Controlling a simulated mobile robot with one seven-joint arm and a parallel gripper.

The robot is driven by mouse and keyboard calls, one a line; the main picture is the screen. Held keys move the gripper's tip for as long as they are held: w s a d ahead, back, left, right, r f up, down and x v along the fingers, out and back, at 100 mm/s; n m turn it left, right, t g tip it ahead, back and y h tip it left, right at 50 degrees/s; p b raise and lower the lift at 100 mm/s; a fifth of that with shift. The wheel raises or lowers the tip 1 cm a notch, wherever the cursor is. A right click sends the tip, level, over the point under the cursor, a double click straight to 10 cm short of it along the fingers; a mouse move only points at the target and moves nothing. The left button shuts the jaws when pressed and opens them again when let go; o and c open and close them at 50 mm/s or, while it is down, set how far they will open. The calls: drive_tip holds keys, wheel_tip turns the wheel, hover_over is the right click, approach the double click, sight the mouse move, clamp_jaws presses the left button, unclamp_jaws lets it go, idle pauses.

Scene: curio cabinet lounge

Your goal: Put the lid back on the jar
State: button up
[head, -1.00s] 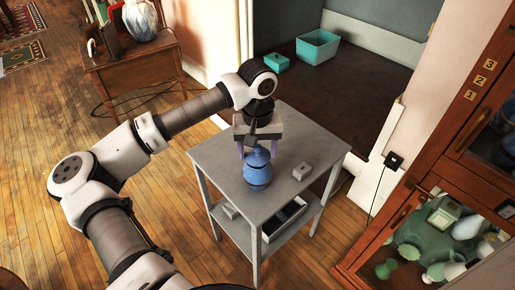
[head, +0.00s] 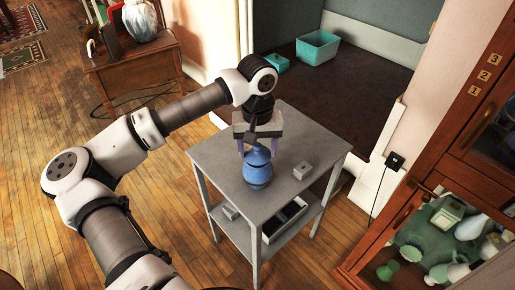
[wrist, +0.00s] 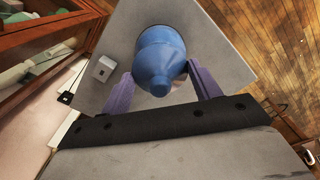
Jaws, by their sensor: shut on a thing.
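The blue jar (head: 258,176) stands upright on the grey side table (head: 222,158), with a darker band round its lower body. My gripper (head: 257,150) points down over it, with its purple fingers on either side of the blue top. In the wrist view my gripper (wrist: 162,82) has a finger on each side of the blue lid (wrist: 160,80), close against it. The lid is over the jar's mouth. The seam between lid and jar is hidden, so I cannot tell whether the lid is fully seated.
A small grey box (head: 302,171) sits on the tabletop right of the jar, and it shows in the wrist view (wrist: 103,68). A wooden glass-fronted cabinet (head: 405,215) stands at right.

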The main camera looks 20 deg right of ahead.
sight(257, 144)
drive_tip(key=shift+f+b, duration=0.85)
drive_tip(key=shift+b, duration=0.1)
drive_tip(key=shift+r, duration=0.1)
drive_tip(key=o, duration=1.5)
drive_tip(key=shift+c, duration=0.2)
wheel_tip(257, 144, up, 14)
drive_tip(key=b, duration=0.1)
